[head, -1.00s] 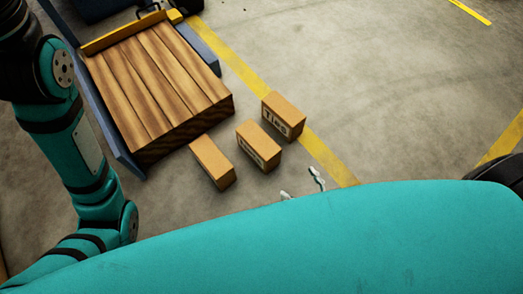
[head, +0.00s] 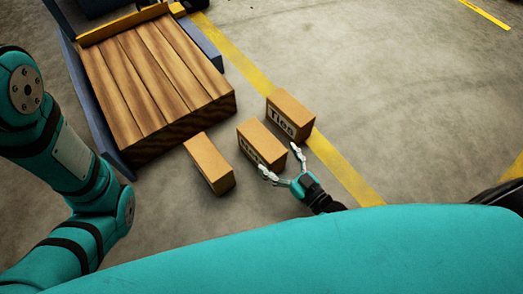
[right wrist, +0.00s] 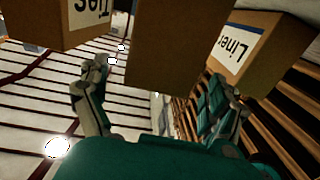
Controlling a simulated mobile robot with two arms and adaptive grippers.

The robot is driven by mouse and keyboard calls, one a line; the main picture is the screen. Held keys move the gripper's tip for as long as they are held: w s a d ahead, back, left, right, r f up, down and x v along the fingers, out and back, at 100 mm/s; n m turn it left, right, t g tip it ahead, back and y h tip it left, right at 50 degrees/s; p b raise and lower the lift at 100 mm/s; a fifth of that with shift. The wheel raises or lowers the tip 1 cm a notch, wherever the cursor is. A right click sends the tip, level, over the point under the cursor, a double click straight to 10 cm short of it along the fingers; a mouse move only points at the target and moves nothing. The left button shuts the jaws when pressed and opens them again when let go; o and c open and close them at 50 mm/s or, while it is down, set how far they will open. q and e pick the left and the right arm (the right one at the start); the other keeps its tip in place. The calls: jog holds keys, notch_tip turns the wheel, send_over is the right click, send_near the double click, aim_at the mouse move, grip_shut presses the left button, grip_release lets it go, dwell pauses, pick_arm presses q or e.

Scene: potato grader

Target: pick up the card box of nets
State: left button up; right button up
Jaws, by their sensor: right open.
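Three brown card boxes stand in a row on the floor. The middle box (head: 263,140) has a white label partly hidden by my finger; it seems to be the nets box, as the others read otherwise. My left gripper is out of view.
The Ties box (head: 291,112) stands close on the right and the left box (head: 209,162) on the left; its label reads Liner in the right wrist view (right wrist: 232,48). A wooden-topped platform (head: 160,85) stands behind left. Floor beyond the yellow line is clear.

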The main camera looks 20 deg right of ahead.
aim_at(268, 148)
jog(key=b+x, duration=0.2)
jog(key=f+b+x, duration=0.1)
jog(key=b+x, duration=0.1)
jog(key=shift+w+a, duration=0.1)
jog(key=shift+w, duration=0.25)
jog(key=shift+w+a+r, duration=0.15)
jog(key=shift+w+r, duration=0.05)
jog(key=shift+w, duration=0.1)
jog(key=shift+r, duration=0.1)
jog(key=c, duration=1.4)
